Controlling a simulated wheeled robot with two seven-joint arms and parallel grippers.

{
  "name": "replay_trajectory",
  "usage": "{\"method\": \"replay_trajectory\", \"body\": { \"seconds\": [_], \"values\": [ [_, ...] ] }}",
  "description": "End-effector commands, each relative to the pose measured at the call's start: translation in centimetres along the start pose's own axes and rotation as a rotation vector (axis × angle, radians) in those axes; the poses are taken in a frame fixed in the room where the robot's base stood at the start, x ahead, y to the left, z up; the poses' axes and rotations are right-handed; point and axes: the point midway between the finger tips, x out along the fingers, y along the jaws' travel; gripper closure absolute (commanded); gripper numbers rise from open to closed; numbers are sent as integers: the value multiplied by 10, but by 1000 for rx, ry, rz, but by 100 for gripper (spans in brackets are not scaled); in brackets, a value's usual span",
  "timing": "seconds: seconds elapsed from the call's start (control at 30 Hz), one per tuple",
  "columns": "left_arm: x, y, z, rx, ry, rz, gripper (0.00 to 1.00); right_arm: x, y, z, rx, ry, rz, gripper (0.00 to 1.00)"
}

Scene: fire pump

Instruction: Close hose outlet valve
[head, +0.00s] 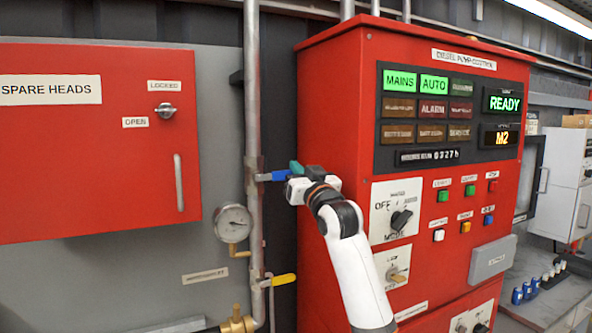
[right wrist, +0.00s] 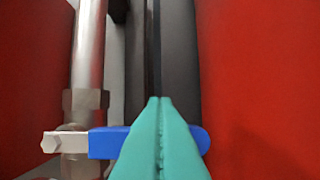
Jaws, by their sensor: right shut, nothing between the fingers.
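A valve with a blue lever handle (head: 273,176) sits on the vertical grey pipe (head: 252,110) in the head view. Its lever points right, across the pipe. My right gripper (head: 295,168) has teal fingers and is at the lever's right end. In the right wrist view the blue lever (right wrist: 108,142) runs level from the pipe, and the shut fingers (right wrist: 160,110) overlap it in front. I cannot tell whether they touch it. A second valve with a yellow lever (head: 284,280) is lower on the pipe, also pointing right. My left gripper is not in view.
The red pump control cabinet (head: 335,90) stands close on the right, with lit panels and knobs. A red spare heads cabinet (head: 90,190) is on the left. A pressure gauge (head: 233,222) and brass fitting (head: 237,322) are beside the pipe. A narrow dark gap lies between pipe and cabinet.

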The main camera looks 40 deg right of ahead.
Motion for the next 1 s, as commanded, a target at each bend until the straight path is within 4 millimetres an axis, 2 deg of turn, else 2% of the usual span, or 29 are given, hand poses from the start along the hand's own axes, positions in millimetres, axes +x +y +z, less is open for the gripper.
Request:
{"method": "replay_trajectory", "body": {
  "seconds": [0.67,0.77,1.0],
  "values": [
    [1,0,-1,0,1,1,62,0,0,-3,29,4,-10,100],
    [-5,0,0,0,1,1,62,3,0,2,29,3,-10,100],
    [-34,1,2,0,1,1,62,18,1,28,29,1,-10,100]
  ]
}}
